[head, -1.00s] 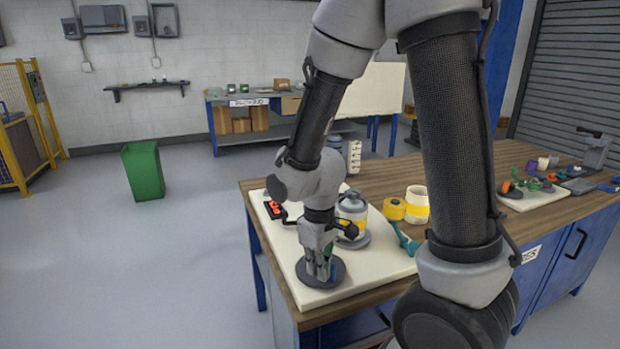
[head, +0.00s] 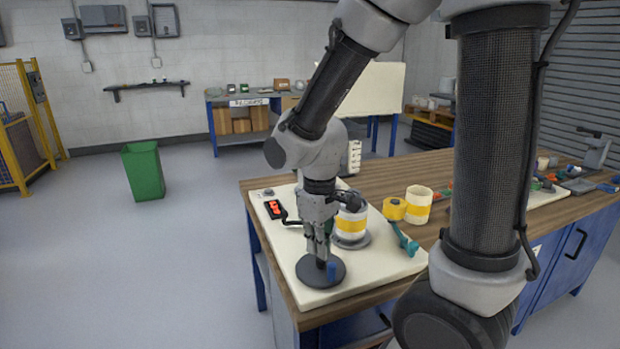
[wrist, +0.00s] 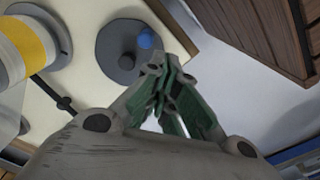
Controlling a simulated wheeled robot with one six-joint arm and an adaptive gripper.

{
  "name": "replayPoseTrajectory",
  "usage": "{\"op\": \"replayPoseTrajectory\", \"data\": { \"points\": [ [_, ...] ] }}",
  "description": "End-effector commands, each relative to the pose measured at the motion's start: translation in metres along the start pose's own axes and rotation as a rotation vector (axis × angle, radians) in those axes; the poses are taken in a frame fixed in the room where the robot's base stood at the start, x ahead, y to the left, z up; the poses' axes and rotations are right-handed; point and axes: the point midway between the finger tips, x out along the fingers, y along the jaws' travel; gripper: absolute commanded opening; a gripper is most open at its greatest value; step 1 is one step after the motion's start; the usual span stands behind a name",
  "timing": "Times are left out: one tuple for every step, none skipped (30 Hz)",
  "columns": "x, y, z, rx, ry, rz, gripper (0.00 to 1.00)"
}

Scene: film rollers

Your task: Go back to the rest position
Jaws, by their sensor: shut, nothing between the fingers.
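My gripper (head: 322,258) is shut and empty, above a dark round base (head: 306,275) on the cream board (head: 300,297). In the wrist view its fingertips (wrist: 160,65) meet near the dark round base (wrist: 112,42). A small blue piece (wrist: 144,40) and a dark knob stand on that base. The blue piece (head: 332,271) also shows in the head view, just below the fingers. Behind the gripper, a white and yellow roller (head: 350,225) stands on a grey disc, partly hidden by my wrist.
A teal tool (head: 405,240) lies at the board's right edge. Yellow and white rolls (head: 418,205) stand on the wooden bench (head: 440,165). A red and black switch (head: 274,209) sits at the board's left. A green bin (head: 143,170) stands on open floor at left.

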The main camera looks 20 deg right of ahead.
Motion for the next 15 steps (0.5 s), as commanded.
{"op": "replayPoseTrajectory", "data": {
  "points": [
    [0.0, 0.0, 0.0, 0.0, 0.0, 0.0, 0.0],
    [0.0, 0.0, 0.0, 0.0, 0.0, 0.0, 0.0],
    [0.0, 0.0, 0.0, 0.0, 0.0, 0.0, 0.0],
    [0.0, 0.0, 0.0, 0.0, 0.0, 0.0, 0.0],
    [0.0, 0.0, 0.0, 0.0, 0.0, 0.0, 0.0],
    [0.0, 0.0, 0.0, 0.001, 0.0, 0.0, 0.0],
    [0.0, 0.0, 0.001, 0.005, -0.004, 0.0, 0.0],
    [0.0, 0.0, 0.003, 0.01, -0.012, -0.001, 0.0],
    [0.0, -0.001, 0.008, 0.019, -0.034, -0.004, 0.0],
    [0.001, -0.002, 0.015, 0.03, -0.059, -0.006, 0.0],
    [-0.001, -0.003, 0.023, 0.041, -0.084, -0.008, 0.0],
    [-0.01, -0.002, 0.03, 0.058, -0.087, -0.008, 0.0],
    [-0.017, 0.0, 0.035, 0.075, -0.084, -0.008, 0.0],
    [-0.025, 0.002, 0.04, 0.093, -0.076, -0.007, 0.0],
    [-0.036, 0.006, 0.048, 0.121, -0.06, -0.006, 0.0]
  ]
}}
